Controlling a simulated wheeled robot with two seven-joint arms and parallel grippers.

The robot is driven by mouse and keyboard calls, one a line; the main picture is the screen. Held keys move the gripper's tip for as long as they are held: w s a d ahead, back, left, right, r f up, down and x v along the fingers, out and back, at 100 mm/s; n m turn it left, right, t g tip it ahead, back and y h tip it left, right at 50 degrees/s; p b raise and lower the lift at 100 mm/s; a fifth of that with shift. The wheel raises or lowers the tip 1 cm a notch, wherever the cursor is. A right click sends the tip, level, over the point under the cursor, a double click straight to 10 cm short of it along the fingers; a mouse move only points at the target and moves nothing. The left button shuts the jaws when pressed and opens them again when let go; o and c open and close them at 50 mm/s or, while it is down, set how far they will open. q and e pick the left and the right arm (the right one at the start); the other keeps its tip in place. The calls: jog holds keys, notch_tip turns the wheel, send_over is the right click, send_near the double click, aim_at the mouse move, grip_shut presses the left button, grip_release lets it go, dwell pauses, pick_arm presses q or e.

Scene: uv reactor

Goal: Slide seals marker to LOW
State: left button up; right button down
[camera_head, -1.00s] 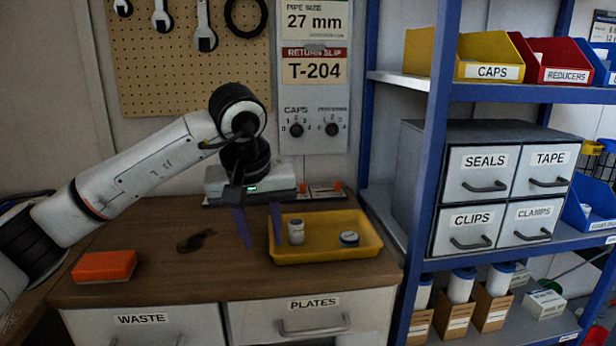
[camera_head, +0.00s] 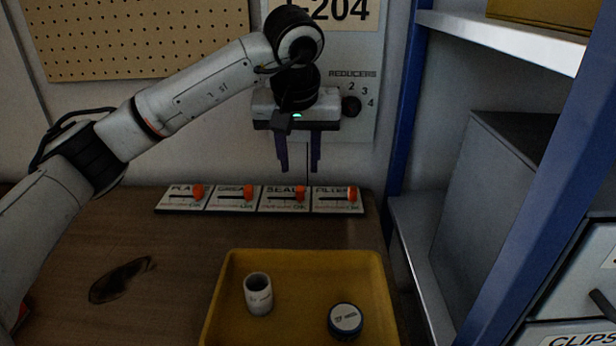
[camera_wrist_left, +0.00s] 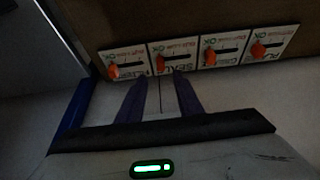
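The orange seals marker (camera_head: 300,194) stands at the right end of its slot on the SEALS slider plate (camera_head: 277,204), third from the left in the head view. In the left wrist view, where the plates show upside down, the seals marker (camera_wrist_left: 160,65) is at the OK end of its slot. My left gripper (camera_head: 299,168) is open and empty, fingers pointing down, above and close to the SEALS plate. In the left wrist view, its two fingertips (camera_wrist_left: 159,77) lie on either side of the marker in the picture; contact cannot be told. My right gripper is out of view.
Orange markers for plates (camera_head: 198,191), grease (camera_head: 248,192) and filters (camera_head: 352,194) stand beside it, close together. A blue shelf post (camera_head: 403,100) rises at right.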

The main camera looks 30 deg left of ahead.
aim_at(300, 190)
pick_arm(q)
jog(key=x, duration=0.7)
jog(key=shift+s+f, duration=0.15)
jog(key=shift+f, duration=0.05)
jog(key=shift+w+a+f, duration=0.15)
jog(key=shift+w+f, duration=0.15)
jog(key=shift+f, duration=0.3)
grip_shut()
